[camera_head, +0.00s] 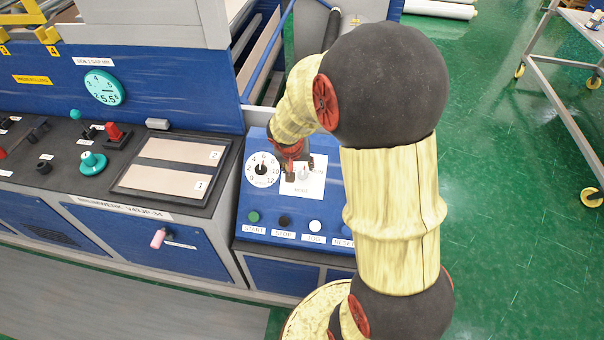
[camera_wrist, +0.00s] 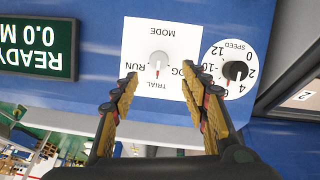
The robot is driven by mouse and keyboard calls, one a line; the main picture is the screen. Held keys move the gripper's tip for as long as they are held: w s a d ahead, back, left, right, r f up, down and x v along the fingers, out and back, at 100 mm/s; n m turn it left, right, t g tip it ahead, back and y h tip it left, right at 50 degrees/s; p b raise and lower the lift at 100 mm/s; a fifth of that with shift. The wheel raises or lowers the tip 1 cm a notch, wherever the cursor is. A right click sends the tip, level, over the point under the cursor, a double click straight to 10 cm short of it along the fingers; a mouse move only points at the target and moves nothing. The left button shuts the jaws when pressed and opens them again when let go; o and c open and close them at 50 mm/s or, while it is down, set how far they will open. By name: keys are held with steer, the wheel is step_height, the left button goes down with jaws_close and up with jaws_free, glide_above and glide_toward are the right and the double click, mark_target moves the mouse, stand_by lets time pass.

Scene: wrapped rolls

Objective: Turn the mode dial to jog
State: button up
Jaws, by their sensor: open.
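The mode dial (camera_wrist: 159,62) is a pale round knob on a white plate (camera_wrist: 140,30), which appears upside down in the wrist view. Its red mark points at the word TRIAL. RUN is on the left of the plate in that view; the label on the right is partly hidden by a finger and ends in "OG". My gripper (camera_wrist: 158,76) is open, its two fingers on either side of the dial with visible gaps. In the head view my gripper (camera_head: 302,172) is over the plate, partly hiding it; contact cannot be told.
A speed dial (camera_wrist: 236,71) with a black knob sits beside the plate, close to one finger. A READY display (camera_wrist: 36,48) is on the other side. START, STOP, JOG and RESET buttons (camera_head: 284,221) line the panel's lower edge in the head view.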

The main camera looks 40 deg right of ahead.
mark_target(302, 174)
steer(key=b+x, duration=0.2)
steer(key=x, duration=0.6)
steer(key=shift+d+f, duration=0.1)
steer(key=shift+f, duration=0.15)
steer(key=shift+c, duration=1)
steer(key=c, duration=1)
steer(key=shift+o, duration=0.2)
